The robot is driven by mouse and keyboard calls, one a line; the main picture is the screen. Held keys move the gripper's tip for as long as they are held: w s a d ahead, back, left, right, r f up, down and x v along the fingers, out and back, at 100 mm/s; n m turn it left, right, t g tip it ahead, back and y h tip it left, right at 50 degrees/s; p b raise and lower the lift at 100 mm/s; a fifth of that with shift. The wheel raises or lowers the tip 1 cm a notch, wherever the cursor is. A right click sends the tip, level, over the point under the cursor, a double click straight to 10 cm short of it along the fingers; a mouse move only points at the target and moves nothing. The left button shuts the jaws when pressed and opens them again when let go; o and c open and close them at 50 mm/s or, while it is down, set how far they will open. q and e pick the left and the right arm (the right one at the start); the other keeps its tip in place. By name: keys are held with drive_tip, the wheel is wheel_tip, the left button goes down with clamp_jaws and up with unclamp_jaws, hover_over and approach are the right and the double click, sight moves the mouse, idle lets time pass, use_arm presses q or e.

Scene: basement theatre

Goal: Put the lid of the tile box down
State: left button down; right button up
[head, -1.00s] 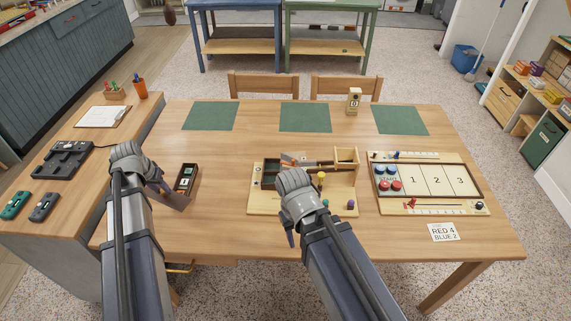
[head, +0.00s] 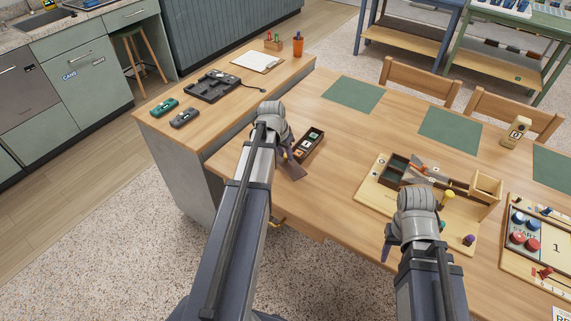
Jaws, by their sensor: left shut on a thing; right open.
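The tile box (head: 312,143) is a small dark brown open box with a few light and green tiles inside, on the table's left part. Its lid (head: 293,169), a flat brown panel, is beside the box's near side. My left gripper (head: 285,151) is shut on the lid; the hand and wrist hide part of the grip. I cannot tell whether the lid touches the table. My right gripper (head: 387,247) is open and empty, low over the table's near edge by the wooden game tray (head: 372,189).
A side counter (head: 225,113) at left holds a clipboard (head: 257,61), a dark tray device (head: 211,86) and two small handheld devices (head: 164,107). Green mats (head: 353,94) lie along the table's far side. A game board (head: 540,241) lies at right. Bare wood separates the tile box and game tray.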

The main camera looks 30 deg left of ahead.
sight(284, 158)
use_arm(q)
drive_tip(key=shift+f+b, duration=1.65)
drive_tip(key=shift+f, duration=0.15)
drive_tip(key=shift+f, duration=0.2)
drive_tip(key=c, duration=0.6)
unclamp_jaws()
drive_tip(key=shift+r, duration=0.1)
drive_tip(key=p+v, duration=1.1)
drive_tip(key=v, duration=0.1)
drive_tip(key=shift+r, duration=0.1)
